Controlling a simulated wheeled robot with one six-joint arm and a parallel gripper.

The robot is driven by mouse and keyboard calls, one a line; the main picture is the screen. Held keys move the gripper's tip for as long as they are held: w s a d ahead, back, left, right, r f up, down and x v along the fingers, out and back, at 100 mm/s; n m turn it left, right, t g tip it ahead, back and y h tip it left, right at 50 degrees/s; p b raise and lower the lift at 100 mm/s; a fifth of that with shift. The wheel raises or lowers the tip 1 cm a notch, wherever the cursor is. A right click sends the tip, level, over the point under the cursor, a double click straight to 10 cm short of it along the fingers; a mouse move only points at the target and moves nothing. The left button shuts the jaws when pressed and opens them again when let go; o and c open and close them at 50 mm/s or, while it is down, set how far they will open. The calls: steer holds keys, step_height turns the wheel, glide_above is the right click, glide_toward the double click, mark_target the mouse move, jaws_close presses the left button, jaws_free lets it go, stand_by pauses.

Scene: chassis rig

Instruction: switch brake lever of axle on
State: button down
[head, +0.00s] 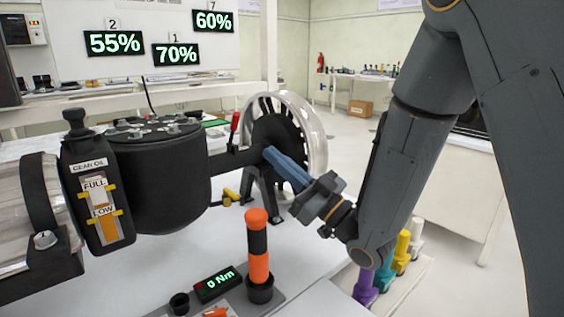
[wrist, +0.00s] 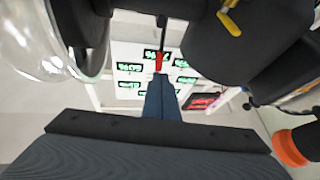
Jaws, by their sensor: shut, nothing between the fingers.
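The red-handled lever (head: 235,122) stands up from the black axle (head: 232,161), just left of the wheel (head: 318,135) in the head view. Its red handle (wrist: 159,61) also shows in the wrist view, just beyond the fingertips, hanging from a dark rod because that view looks inverted. My gripper (head: 270,154) has blue fingers held together and empty. It is in front of the wheel, right of the lever and a little lower in the head view. In the wrist view the fingertips (wrist: 160,78) line up with the red handle; I cannot tell whether they touch it.
A yellow lever (head: 231,196) is low beside the axle stand. A black-and-orange post (head: 258,250) and a "0 Nm" display (head: 217,284) stand on the front of the table. A gear oil gauge (head: 97,190) is at left. Coloured bottles (head: 402,250) are at lower right.

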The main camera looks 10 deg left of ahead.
mark_target(237, 124)
steer(key=p+x, duration=0.1)
steer(key=x, duration=0.8)
steer(key=shift+w+a+r, duration=0.1)
steer(key=shift+a+r, duration=0.05)
steer(key=shift+a, duration=0.1)
steer(key=shift+a+r, duration=0.1)
